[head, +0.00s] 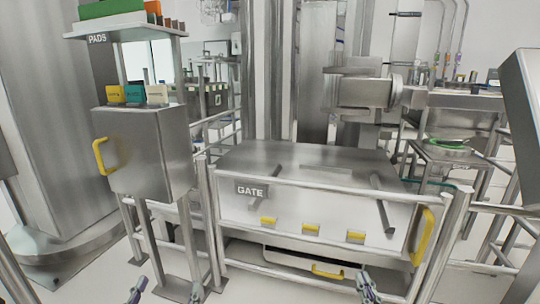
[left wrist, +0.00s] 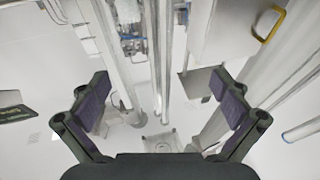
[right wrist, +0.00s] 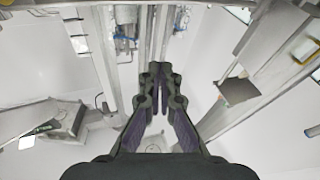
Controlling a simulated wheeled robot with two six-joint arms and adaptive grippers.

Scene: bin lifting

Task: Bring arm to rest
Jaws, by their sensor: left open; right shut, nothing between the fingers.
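My left gripper (head: 166,288) shows at the bottom edge of the head view, low in front of the cabinet stand. In the left wrist view its two fingers (left wrist: 159,82) are spread wide with nothing between them. My right gripper (head: 368,286) shows at the bottom edge of the head view, in front of the gate. In the right wrist view its fingertips (right wrist: 160,70) meet and hold nothing. Both grippers are apart from the fixtures. Most of both arms is out of the head view.
A gate panel (head: 310,208) with a yellow handle (head: 422,236) stands ahead between metal posts. A steel cabinet (head: 147,150) with a yellow handle stands at left under a PADS shelf (head: 130,25). A railed table (head: 455,155) stands at right. Pale floor shows below.

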